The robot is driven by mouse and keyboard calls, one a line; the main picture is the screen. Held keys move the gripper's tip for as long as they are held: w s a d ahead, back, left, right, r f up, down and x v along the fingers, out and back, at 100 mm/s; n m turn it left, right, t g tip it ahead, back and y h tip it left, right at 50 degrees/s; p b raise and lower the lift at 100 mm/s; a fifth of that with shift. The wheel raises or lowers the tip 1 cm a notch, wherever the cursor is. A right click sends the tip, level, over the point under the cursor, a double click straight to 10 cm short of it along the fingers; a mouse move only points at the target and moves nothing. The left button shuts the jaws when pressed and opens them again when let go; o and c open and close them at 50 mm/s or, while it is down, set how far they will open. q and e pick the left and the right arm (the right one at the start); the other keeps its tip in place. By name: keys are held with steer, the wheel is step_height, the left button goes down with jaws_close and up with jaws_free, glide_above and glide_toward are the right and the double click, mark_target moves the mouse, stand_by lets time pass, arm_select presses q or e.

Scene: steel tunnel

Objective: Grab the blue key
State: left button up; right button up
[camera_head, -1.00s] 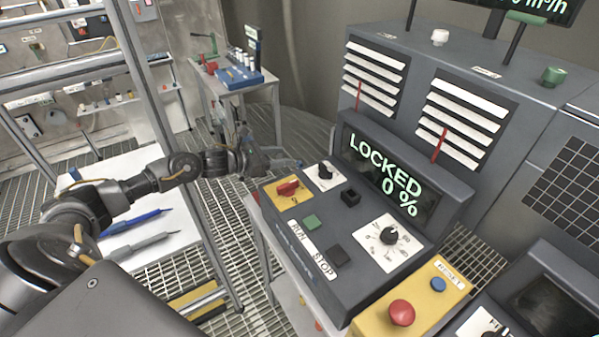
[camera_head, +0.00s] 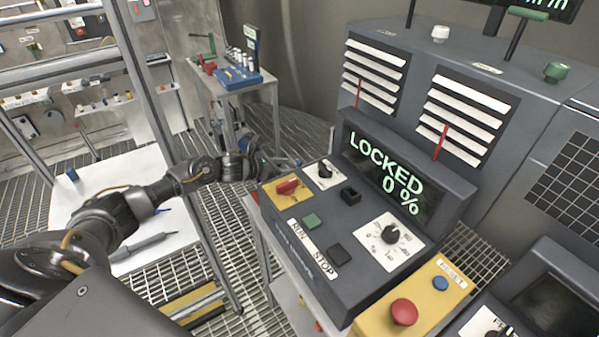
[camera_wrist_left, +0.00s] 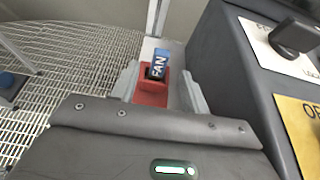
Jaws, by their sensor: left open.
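A blue piece marked FAN (camera_wrist_left: 158,64), which looks like the blue key, stands in a red block (camera_wrist_left: 151,93) in the left wrist view. My left gripper (camera_head: 291,162) is open at the far-left corner of the grey control console (camera_head: 318,240). In the wrist view its two grey fingers (camera_wrist_left: 160,88) stand on either side of the red block and the blue piece. I cannot tell whether they touch it. The blue piece cannot be made out in the head view. My right gripper is not in view.
The console carries a red switch on a yellow plate (camera_head: 283,202) and a display reading LOCKED 0 % (camera_head: 384,178). A yellow box with a red button (camera_head: 404,312) is at the front. A white table (camera_head: 150,252) is on the left. A small workbench (camera_head: 232,86) is behind.

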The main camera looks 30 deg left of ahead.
mark_target(297, 166)
arm_select(q)
steer(key=b+x, duration=0.1)
steer(key=x, duration=0.3)
steer(key=shift+w+d+f, duration=0.1)
steer(key=shift+f, duration=0.1)
steer(key=shift+w+d+f, duration=0.1)
steer(key=shift+w+d, duration=0.1)
steer(key=shift+w, duration=0.2)
steer(key=shift+s, duration=0.15)
steer(key=shift+c, duration=1)
jaws_close()
